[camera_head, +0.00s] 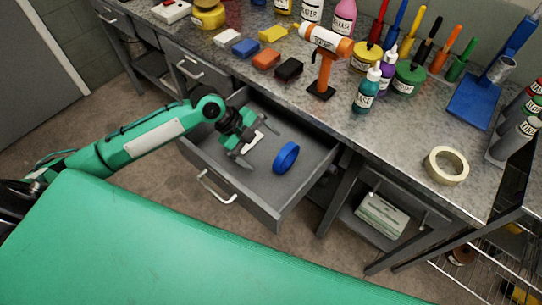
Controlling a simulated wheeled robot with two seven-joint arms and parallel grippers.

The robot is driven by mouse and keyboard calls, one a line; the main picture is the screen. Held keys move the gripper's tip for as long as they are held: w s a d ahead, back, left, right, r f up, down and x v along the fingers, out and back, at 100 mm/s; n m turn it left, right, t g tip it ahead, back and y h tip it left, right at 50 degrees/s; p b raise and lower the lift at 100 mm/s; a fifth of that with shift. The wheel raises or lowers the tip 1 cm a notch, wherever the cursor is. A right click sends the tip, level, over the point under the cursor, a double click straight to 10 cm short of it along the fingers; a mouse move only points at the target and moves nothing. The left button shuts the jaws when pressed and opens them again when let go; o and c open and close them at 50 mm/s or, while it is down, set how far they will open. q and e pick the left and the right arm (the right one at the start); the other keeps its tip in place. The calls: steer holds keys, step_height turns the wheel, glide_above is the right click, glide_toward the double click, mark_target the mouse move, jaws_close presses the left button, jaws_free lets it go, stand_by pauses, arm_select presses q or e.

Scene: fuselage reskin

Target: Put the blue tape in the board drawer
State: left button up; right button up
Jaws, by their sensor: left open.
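The blue tape (286,157) is a blue ring lying inside an open grey drawer (258,205) below the workbench. It rests toward the right part of the drawer. My left gripper (252,148) is over the drawer, to the left of the tape, with its jaws apart and empty. A white item shows in or behind the jaws; I cannot tell what it is. My right gripper is not in view.
The speckled bench top (400,140) holds several bottles, coloured blocks and an orange stand (322,75). A cream tape roll (446,165) lies near its right front edge. A green surface (180,250) fills the foreground. Another drawer (188,70) at left is nearly shut.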

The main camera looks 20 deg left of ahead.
arm_select(q)
steer(key=v, duration=0.3)
steer(key=shift+s+a+r, duration=0.1)
steer(key=shift+r, duration=0.1)
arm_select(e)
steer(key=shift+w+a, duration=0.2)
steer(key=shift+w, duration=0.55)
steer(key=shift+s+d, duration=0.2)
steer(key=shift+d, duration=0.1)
